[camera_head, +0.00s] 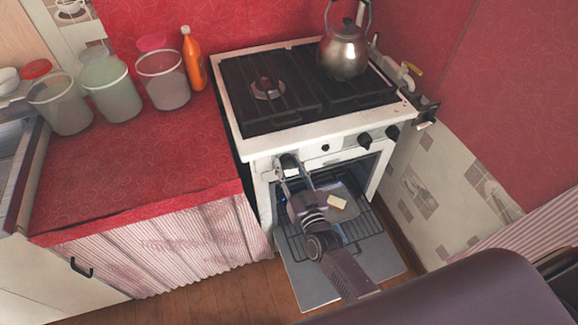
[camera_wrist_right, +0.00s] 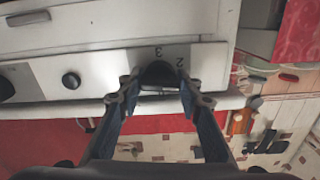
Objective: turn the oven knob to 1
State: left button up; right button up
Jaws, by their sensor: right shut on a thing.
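The white oven (camera_head: 330,127) stands with dark knobs along its front panel. My right gripper (camera_head: 291,172) reaches up to the leftmost knob (camera_head: 288,160). In the right wrist view, its two fingers (camera_wrist_right: 160,92) are shut on the black oven knob (camera_wrist_right: 158,75), one on each side. The numerals 3 and 2 show on the panel beside this knob; the 1 and the knob's pointer cannot be made out. My left gripper is not in view.
A kettle (camera_head: 344,50) stands on the stove top. Several jars and an orange bottle (camera_head: 193,62) stand on the red counter (camera_head: 130,165) at left.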

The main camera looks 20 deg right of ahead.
jog(key=shift+m+b, duration=0.3)
jog(key=shift+m, duration=1.9)
jog(key=o, duration=1.2)
jog(key=shift+c, duration=0.2)
jog(key=s, duration=1.2)
jog(key=shift+d, duration=0.25)
